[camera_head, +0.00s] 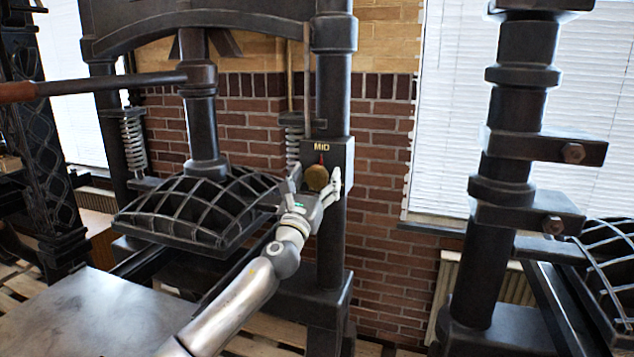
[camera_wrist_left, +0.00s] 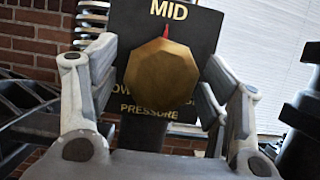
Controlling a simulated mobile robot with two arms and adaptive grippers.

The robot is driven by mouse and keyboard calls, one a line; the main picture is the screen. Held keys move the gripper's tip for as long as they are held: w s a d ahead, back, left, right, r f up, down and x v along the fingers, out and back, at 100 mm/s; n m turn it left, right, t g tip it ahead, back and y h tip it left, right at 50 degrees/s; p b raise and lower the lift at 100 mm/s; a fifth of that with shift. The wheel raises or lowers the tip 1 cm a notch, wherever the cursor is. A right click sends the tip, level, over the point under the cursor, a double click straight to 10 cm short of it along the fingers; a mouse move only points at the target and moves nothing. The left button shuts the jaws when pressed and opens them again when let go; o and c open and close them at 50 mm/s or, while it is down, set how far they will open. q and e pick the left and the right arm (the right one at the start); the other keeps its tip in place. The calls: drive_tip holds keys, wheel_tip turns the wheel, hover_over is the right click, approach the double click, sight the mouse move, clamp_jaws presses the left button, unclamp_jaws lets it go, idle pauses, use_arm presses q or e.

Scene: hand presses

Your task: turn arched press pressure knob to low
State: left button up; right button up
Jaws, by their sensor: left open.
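The pressure knob (camera_head: 317,178) is a brass-coloured, many-sided knob on a black box (camera_head: 341,158) fixed to the right column of the arched press (camera_head: 335,85). A red pointer above the knob points up at the word MID. My left gripper (camera_head: 316,186) is open in front of the knob. In the left wrist view the knob (camera_wrist_left: 165,78) lies between the two open fingers of the left gripper (camera_wrist_left: 158,95), with gaps that look narrow on the right. Lettering below the knob reads PRESSURE; the words beside it are partly hidden. My right gripper is not in view.
The ribbed, domed platen (camera_head: 205,208) of the press is just left of my gripper. A bar with a wooden handle (camera_head: 90,85) crosses the upper left. Another black press column (camera_head: 505,180) stands at the right. A flat metal plate (camera_head: 90,315) lies at the lower left.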

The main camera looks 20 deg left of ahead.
use_arm(q)
drive_tip(key=shift+w+r, duration=0.1)
drive_tip(key=shift+w, duration=0.1)
drive_tip(key=c, duration=1)
drive_tip(key=shift+c, duration=0.2)
